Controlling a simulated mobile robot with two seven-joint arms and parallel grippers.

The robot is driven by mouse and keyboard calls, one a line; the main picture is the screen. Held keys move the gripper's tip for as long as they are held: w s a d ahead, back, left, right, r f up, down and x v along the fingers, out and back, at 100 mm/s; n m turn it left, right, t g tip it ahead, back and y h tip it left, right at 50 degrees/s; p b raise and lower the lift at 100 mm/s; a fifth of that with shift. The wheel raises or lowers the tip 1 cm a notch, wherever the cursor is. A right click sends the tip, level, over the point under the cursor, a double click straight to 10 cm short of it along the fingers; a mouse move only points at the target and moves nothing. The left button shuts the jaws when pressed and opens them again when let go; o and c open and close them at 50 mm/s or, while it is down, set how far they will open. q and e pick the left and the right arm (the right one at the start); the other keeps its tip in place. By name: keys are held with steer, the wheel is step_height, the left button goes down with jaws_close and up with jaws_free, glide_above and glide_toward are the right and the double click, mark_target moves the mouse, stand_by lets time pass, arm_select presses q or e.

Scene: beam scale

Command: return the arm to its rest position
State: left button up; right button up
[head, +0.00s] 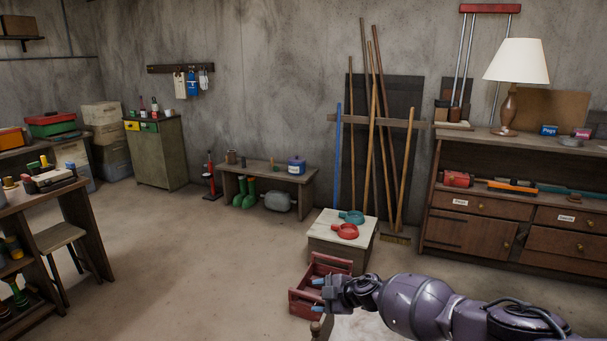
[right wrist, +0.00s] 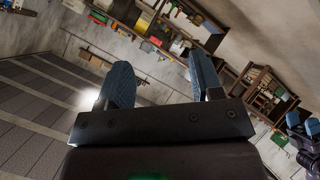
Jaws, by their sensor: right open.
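My right gripper (head: 318,295) reaches in from the lower right in the head view, with my purple-grey arm stretched out behind it. Its two blue fingertips are apart, and nothing is between them. In the right wrist view the open fingers (right wrist: 160,82) point out at the tilted room, with only air between them. In the head view the gripper overlaps the red wooden crate (head: 333,261); I cannot tell how far above or in front of it the gripper is. My left gripper is not in the head view. No beam scale can be made out.
A low white-topped box (head: 322,228) bears a teal pan (head: 352,216) and a red pan (head: 345,231). A wooden dresser (head: 470,233) with a lamp (head: 514,70) stands at right. A workbench (head: 30,200) and stool (head: 62,238) are at left. The floor between is clear.

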steer(key=s+a+r+t+y, duration=0.25)
steer(key=s+a+r, duration=0.2)
steer(key=a, duration=0.35)
steer(key=s+r+m+t, duration=0.3)
steer(key=s+m+t, duration=0.1)
steer(key=s+m, duration=0.1)
steer(key=s+d+f+m+t+h, duration=0.1)
steer(key=s+d+f+m+h, duration=0.2)
steer(key=s+d, duration=0.4)
steer(key=s+d+f+m+h, duration=0.25)
steer(key=s+d+m, duration=0.25)
steer(key=d, duration=0.4)
steer(key=s+d+f+m+t+h, duration=0.1)
steer(key=s+d+f+m+h, duration=0.1)
steer(key=s+d+m+h, duration=0.4)
steer(key=s+d+f+g, duration=0.1)
steer(key=s+d+f, duration=0.3)
steer(key=s, duration=0.4)
steer(key=s+d+f+g, duration=0.2)
steer(key=s+d+f, duration=0.3)
steer(key=s, duration=0.3)
steer(key=shift+m+h, duration=0.4)
steer(key=shift+g, duration=0.25)
